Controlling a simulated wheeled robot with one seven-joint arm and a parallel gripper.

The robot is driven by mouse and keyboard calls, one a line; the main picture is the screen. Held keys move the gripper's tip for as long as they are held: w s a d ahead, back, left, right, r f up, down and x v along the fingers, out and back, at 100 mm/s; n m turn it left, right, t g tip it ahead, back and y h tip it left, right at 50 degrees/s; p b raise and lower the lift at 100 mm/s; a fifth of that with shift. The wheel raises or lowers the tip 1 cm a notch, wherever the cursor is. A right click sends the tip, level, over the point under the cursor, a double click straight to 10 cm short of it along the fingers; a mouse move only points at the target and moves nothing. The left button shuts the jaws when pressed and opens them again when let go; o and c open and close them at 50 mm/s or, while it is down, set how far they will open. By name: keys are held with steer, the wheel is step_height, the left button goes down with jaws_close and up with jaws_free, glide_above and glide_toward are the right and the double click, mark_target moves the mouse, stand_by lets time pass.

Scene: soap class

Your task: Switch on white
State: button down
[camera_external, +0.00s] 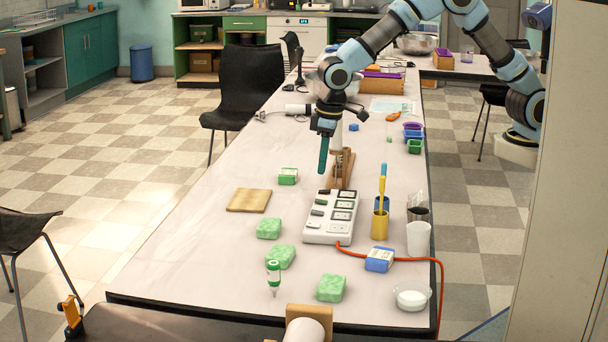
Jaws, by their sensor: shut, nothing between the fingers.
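A white switch panel (318,236) lies on the long table, right of the middle. It has a column of small dark and green rocker switches on its left side and square, dark-framed labels on its right. The labels are too small to read, and I cannot tell which switches are on. An orange cable (404,260) runs from its near end to the right edge. My gripper (322,171) points down above the panel's far end, with teal fingers that are shut and empty. It appears apart from the panel.
A wooden stand (344,170) is just behind the panel. A yellow cup (379,225) with upright tools and a white cup (418,239) stand to its right. Green soap blocks (269,228) and a wooden board (249,200) lie left. The left table side is mostly clear.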

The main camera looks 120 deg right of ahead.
mark_target(308, 223)
steer(key=w+d+b, duration=0.1)
steer(key=b, duration=0.1)
steer(key=shift+b, duration=0.3)
stand_by(0.3)
steer(key=f+p, duration=0.1)
steer(key=f, duration=0.3)
steer(key=f+p, duration=0.1)
steer(key=f, duration=0.3)
steer(key=w+d+f+p, duration=0.1)
steer(key=f+p, duration=0.1)
steer(key=f, duration=0.3)
steer(key=shift+w+f, duration=0.1)
steer(key=shift+f, duration=0.35)
